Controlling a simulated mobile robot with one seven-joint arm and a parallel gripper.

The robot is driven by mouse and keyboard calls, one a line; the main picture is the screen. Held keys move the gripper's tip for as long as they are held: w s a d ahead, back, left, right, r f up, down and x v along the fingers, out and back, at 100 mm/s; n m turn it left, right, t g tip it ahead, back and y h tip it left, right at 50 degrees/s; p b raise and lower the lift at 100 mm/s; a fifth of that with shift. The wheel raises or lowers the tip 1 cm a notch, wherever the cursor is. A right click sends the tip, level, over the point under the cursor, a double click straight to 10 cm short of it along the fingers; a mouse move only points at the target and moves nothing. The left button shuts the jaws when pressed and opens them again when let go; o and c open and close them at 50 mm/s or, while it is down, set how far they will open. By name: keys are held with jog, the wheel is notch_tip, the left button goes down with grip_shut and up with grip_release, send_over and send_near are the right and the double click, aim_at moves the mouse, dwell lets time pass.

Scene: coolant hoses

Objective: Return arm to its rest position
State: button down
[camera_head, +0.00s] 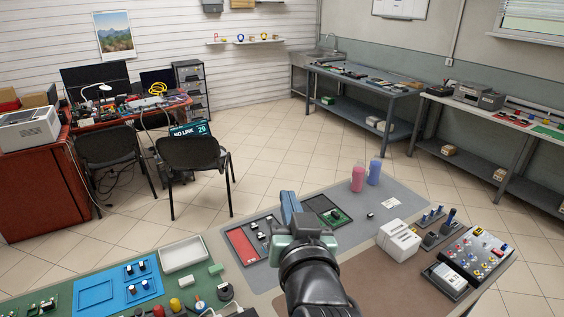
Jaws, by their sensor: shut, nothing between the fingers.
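My arm rises from the bottom centre over the near workbench (400,193). My gripper (290,205) is at its far end, above the bench's grey mat, between a red tray and a dark tray. The blue-grey finger part looks like one narrow block with no gap, and nothing is seen held in it. The arm hides part of the bench below and behind it. I see no hose that I can make out clearly.
Near the gripper are a red tray (241,246), a dark tray with a green board (334,217), pink (358,179) and blue (374,173) bottles, and a white slotted block (399,241). A control panel (478,254) stands right. Open tiled floor lies beyond.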

jog(key=s+r+t+b, duration=0.1)
jog(key=s+r+t, duration=0.2)
jog(key=r, duration=0.6)
jog(key=s+r+t+h+b, duration=0.1)
jog(key=s+r+t, duration=0.3)
jog(key=s+r, duration=0.4)
jog(key=s+a+r+t+h+b, duration=0.1)
jog(key=s+r+t+b, duration=0.1)
jog(key=s+r, duration=0.4)
notch_tip(320, 180, up, 5)
jog(key=shift+t, duration=0.8)
